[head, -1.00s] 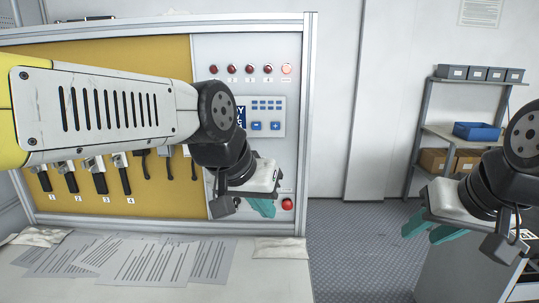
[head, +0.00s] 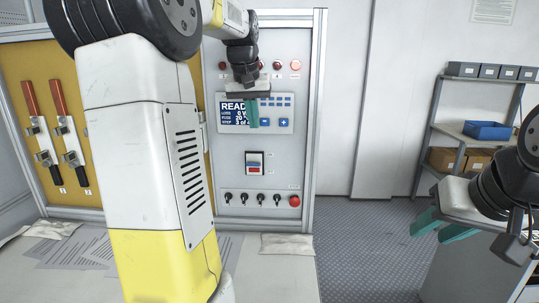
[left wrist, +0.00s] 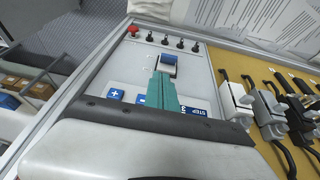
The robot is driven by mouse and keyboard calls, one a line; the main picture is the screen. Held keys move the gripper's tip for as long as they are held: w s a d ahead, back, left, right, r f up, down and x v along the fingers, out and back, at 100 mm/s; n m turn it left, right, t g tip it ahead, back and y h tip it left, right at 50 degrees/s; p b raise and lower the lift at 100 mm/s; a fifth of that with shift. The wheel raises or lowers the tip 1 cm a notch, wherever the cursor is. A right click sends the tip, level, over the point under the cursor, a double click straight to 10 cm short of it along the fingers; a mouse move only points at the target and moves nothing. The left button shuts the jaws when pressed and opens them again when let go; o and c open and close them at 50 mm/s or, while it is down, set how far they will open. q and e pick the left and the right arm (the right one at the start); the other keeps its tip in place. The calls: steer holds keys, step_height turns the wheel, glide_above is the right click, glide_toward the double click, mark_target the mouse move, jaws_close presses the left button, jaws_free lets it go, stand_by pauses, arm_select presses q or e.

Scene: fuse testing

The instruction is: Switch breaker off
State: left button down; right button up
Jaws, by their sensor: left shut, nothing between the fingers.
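In the left wrist view the breaker (left wrist: 167,64) shows a blue face just beyond the fingertips. My left gripper (head: 252,124) is shut and empty, its teal fingers in front of the panel's display, above the breaker. In the left wrist view the shut fingers (left wrist: 162,82) point at the breaker; I cannot tell whether they touch it. My right gripper (head: 438,228) is open and empty at the right, far from the panel.
The display (head: 234,112) reads "READ…", partly covered by my gripper. Several toggles (head: 260,199) and a red button (head: 294,201) sit below the breaker. Fuse holders hang on the yellow board (head: 14,80). Papers (head: 75,250) lie on the bench. A shelf (head: 450,130) stands right.

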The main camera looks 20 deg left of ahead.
arm_select(q)
steer(key=shift+n+g+y, duration=0.3)
steer(key=w+a, duration=0.2)
steer(key=w, duration=0.1)
steer(key=shift+w, duration=0.25)
glide_above(254, 165)
steer(key=w, duration=0.1)
steer(key=f, duration=0.9)
steer(key=shift+w+a, duration=0.2)
steer(key=shift+a, duration=0.1)
steer(key=f, duration=0.1)
steer(key=s+f, duration=0.1)
steer(key=f, duration=0.1)
steer(key=shift+s+d, duration=0.1)
steer(key=shift+d, duration=0.05)
steer(key=shift+s+f, duration=0.15)
steer(key=shift+f, duration=0.3)
